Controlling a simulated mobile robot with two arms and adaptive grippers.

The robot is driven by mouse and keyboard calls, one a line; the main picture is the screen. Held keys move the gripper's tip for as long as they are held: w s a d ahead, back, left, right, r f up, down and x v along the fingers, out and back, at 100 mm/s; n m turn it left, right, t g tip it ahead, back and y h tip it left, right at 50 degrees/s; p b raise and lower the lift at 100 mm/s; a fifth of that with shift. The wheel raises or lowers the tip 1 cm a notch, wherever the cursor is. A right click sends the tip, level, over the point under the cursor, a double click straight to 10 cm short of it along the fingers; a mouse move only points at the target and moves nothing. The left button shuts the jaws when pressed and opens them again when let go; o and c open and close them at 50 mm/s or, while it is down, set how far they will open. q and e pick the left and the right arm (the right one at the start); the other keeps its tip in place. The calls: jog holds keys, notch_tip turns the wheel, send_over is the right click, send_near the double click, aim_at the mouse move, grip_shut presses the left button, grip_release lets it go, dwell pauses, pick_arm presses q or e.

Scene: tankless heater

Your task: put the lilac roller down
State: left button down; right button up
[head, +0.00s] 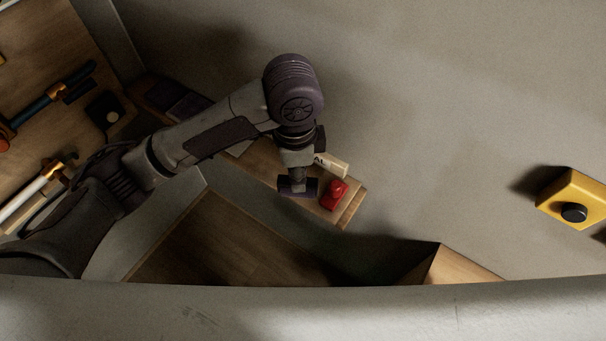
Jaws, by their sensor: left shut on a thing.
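My left gripper (297,174) reaches in from the left and points down over the wooden shelf. It is shut on a small dark purplish piece, the lilac roller (298,189), which looks dim in this light. The roller is near the shelf's right end, just left of a red object (334,195). I cannot tell whether the roller touches the shelf or hangs above it. My right gripper is not in view.
The narrow wooden shelf (351,211) runs along the wall and also bears a cream block (332,164) close right of my gripper. A yellow box (573,199) with a black knob is at far right. Tools hang on a wooden board (40,50) at left.

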pick_arm(q)
jog(key=s+d+r+m, duration=0.1)
jog(key=d+m, duration=0.4)
jog(key=d, duration=0.1)
jog(key=shift+m, duration=0.3)
jog(key=w+a+f+p, duration=0.1)
jog(key=w+f, duration=0.2)
jog(key=w+a+f+p, duration=0.2)
jog(key=w+f, duration=0.1)
jog(key=f, duration=0.1)
jog(key=w+a+f+p, duration=0.2)
jog(key=w+f, duration=0.1)
jog(key=w, duration=0.1)
jog(key=shift+w+f, duration=0.1)
jog(key=shift+f, duration=0.35)
jog(key=shift+f, duration=0.2)
jog(key=c, duration=0.8)
grip_release()
